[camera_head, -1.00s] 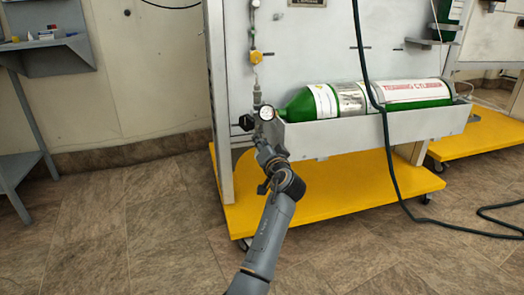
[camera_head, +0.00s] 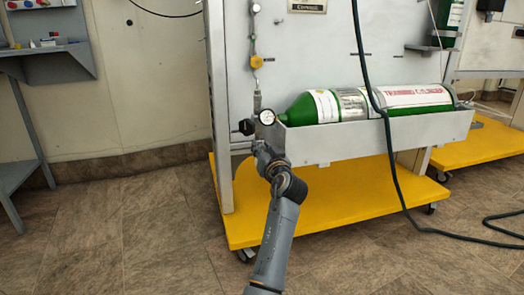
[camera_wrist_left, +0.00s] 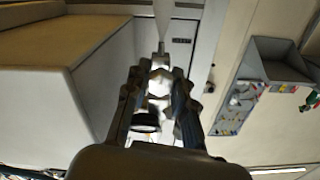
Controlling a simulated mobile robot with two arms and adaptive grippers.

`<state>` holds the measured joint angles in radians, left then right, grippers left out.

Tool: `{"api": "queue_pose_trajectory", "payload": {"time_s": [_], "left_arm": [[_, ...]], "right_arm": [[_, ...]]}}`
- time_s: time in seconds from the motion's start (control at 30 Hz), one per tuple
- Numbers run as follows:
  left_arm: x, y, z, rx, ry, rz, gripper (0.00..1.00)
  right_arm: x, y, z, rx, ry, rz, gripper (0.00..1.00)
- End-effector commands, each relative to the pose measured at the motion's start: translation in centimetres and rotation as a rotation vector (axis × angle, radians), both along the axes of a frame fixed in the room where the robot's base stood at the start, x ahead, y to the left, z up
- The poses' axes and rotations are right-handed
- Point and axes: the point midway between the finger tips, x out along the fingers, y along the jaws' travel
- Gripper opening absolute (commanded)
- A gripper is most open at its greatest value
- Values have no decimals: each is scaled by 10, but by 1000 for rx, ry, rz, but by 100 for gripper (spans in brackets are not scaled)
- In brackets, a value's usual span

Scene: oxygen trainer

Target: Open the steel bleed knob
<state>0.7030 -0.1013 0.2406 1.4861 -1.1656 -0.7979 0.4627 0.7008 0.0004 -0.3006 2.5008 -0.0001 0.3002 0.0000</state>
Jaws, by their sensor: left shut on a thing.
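My left gripper (camera_head: 262,142) reaches up to the fittings at the left end of the green cylinder, just below a round white-faced gauge (camera_head: 267,117). In the left wrist view, the two dark fingers of this gripper (camera_wrist_left: 158,100) stand on either side of bright steel parts (camera_wrist_left: 158,80), which I take to include the steel bleed knob. The fingers are shut on it. The exact contact is blurred and partly hidden. A black round part (camera_wrist_left: 145,122) shows between the fingers, nearer the palm. My right gripper is in neither view.
The green training cylinder (camera_head: 300,110) lies in a grey trough (camera_head: 380,138) on a yellow wheeled base (camera_head: 330,205). A black knob (camera_head: 246,127) sticks out left of the gauge. A dark hose (camera_head: 385,130) hangs in front. The floor at left is clear.

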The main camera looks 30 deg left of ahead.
Motion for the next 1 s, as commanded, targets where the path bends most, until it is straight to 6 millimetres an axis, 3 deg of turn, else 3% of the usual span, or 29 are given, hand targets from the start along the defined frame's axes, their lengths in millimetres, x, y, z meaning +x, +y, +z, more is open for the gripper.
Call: {"api": "queue_pose_trajectory", "payload": {"time_s": [0.27, 0.3, 0.4, 0.77, 1.0], "left_arm": [[0, -1, -3, -6, 4, 1, 0], [0, -1, -3, -6, 4, 1, 26], [0, -1, -3, -5, 4, 1, 47], [-2, -3, -1, -2, 1, 0, 48], [-25, -31, -2, -4, 1, -2, 48]], "right_arm": [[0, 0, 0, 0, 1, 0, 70], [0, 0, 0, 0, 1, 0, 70], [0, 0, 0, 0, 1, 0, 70], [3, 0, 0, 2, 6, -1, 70], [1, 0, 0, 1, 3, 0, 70]]}}
